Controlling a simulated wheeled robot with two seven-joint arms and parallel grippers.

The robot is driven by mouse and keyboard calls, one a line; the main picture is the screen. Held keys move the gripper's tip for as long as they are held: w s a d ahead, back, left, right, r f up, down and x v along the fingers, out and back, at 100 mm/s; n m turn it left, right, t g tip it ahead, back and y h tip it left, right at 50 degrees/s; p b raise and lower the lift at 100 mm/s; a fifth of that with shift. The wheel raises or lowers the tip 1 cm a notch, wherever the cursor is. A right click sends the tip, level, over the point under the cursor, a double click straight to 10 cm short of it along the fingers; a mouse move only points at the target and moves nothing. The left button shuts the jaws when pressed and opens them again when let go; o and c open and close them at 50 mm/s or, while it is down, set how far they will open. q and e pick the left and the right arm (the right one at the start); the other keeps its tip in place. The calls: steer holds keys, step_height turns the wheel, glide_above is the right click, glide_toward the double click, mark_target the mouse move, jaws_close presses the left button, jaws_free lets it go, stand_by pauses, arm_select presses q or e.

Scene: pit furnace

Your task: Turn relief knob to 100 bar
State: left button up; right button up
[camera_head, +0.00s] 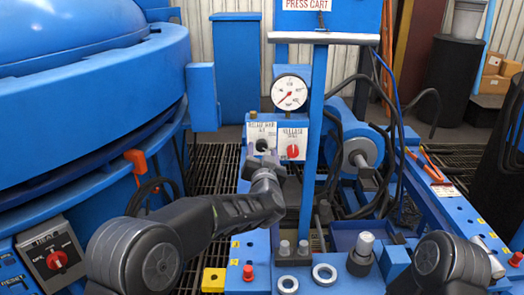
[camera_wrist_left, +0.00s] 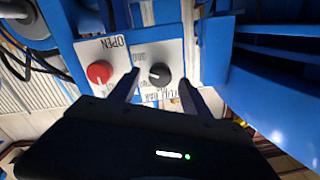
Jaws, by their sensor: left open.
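The relief knob is a small black knob on a white plate. It shows in the left wrist view (camera_wrist_left: 159,74), and in the head view (camera_head: 262,145) just above my left gripper. My left gripper (camera_wrist_left: 160,78) is open, with one finger on each side of the knob. I cannot tell whether the fingers touch it. In the head view the left gripper (camera_head: 265,172) is at the front of the panel, mostly hidden by its own wrist. The pressure gauge (camera_head: 289,92) stands above the panel, its red needle pointing to the lower left. My right gripper is not in view.
A red release knob (camera_head: 293,151) on its own white plate is right beside the relief knob; the left wrist view shows it too (camera_wrist_left: 100,72). A blue post (camera_head: 314,130) rises to the right. The large blue furnace (camera_head: 90,110) fills the left.

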arm_select(q)
steer(key=shift+w, duration=1.15)
steer(key=shift+c, duration=0.6)
jaws_close()
